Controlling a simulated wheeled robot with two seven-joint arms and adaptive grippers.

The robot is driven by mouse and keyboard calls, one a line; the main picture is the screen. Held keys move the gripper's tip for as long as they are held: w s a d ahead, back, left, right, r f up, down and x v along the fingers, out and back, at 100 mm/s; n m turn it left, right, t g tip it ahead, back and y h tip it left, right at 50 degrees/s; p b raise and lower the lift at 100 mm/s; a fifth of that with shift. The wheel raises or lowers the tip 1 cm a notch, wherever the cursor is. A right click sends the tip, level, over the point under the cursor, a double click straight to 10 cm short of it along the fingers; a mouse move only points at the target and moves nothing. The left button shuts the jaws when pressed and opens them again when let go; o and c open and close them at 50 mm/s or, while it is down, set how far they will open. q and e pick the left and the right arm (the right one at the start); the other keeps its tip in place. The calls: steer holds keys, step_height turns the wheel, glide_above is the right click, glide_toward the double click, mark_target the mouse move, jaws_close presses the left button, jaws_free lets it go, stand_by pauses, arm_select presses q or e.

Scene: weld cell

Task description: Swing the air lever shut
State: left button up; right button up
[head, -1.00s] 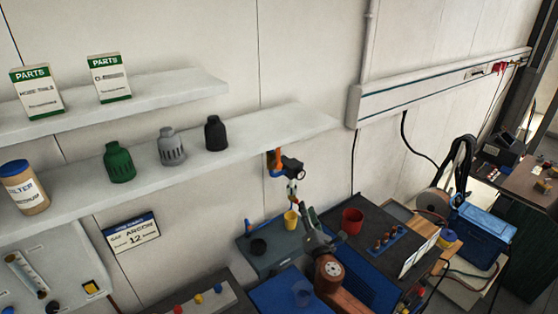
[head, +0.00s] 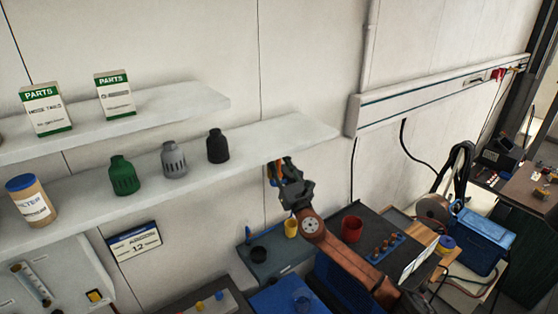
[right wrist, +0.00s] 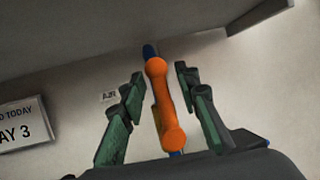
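The air lever is an orange handle (right wrist: 165,105) with rounded ends, seen in the right wrist view in front of a blue pipe (right wrist: 149,50). In the head view the orange lever (head: 278,176) shows small below the lower shelf, partly hidden by my gripper. My right gripper (right wrist: 160,98) is open, with one finger on each side of the lever and visible gaps to both. In the head view this gripper (head: 279,172) is raised at the lever. My left gripper is not in view.
The lower shelf (head: 285,133) with green, grey and black nozzles lies just above the gripper.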

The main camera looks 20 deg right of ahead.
steer(key=shift+w, duration=0.1)
steer(key=shift+c, duration=0.4)
jaws_close()
